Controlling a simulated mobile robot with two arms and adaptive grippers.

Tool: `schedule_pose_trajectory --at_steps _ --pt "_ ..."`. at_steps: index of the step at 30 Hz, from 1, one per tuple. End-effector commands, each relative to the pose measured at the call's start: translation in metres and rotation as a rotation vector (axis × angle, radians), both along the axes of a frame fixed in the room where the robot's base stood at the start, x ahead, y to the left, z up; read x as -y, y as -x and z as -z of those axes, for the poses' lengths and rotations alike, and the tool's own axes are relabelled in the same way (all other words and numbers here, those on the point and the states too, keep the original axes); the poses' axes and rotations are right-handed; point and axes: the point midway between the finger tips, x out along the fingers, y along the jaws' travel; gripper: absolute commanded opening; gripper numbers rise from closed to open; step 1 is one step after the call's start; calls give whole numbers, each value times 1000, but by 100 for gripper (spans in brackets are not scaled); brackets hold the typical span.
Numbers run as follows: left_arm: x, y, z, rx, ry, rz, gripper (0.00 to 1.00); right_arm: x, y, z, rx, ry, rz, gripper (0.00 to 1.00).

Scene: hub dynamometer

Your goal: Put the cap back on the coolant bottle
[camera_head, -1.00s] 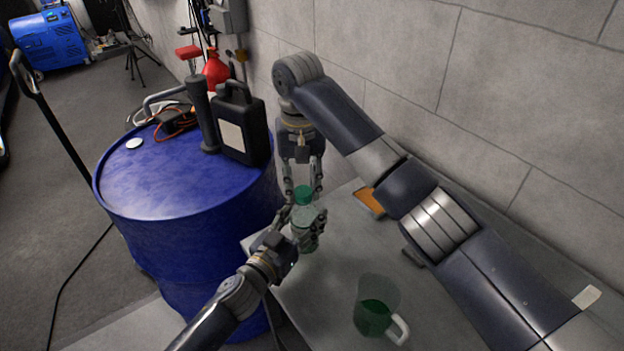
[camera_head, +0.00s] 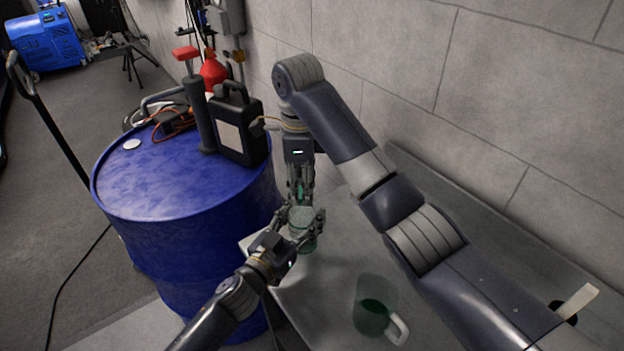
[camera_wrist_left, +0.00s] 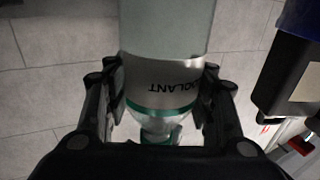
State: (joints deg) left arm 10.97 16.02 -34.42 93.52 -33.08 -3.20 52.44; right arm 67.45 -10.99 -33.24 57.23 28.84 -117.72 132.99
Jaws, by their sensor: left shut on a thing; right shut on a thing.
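The coolant bottle (camera_head: 304,238) stands upright at the left end of the grey table, translucent with green. My left gripper (camera_head: 300,228) is shut around its body. The left wrist view shows the bottle (camera_wrist_left: 165,85) upside down in the picture, with its COOLANT label and green band between the fingers. My right gripper (camera_head: 301,192) points down directly above the bottle and is shut on the green cap (camera_head: 301,188), which is mostly hidden by the fingers. Whether the cap touches the bottle's neck I cannot tell.
A blue drum (camera_head: 180,185) stands left of the table, with a black jug (camera_head: 240,127) on it. A green-tinted pitcher with a white handle (camera_head: 372,308) stands on the front of the table (camera_head: 320,290). A block wall (camera_head: 480,90) closes the back.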

Motion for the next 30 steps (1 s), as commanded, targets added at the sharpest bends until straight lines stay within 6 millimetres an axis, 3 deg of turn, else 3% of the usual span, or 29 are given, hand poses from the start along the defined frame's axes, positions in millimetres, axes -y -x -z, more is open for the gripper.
schedule_pose_trajectory --at_steps 12,25,28,30 --pt "2 3 4 -7 -1 6 0 5 3 -1 -7 10 630 25" --pt "1 2 4 -8 -1 2 0 6 2 -1 -5 11 730 25" --pt "0 2 4 -8 -1 1 0 6 2 -1 -6 11 730 50" --pt "0 2 4 -8 -2 1 0 6 3 -1 -7 11 729 52"
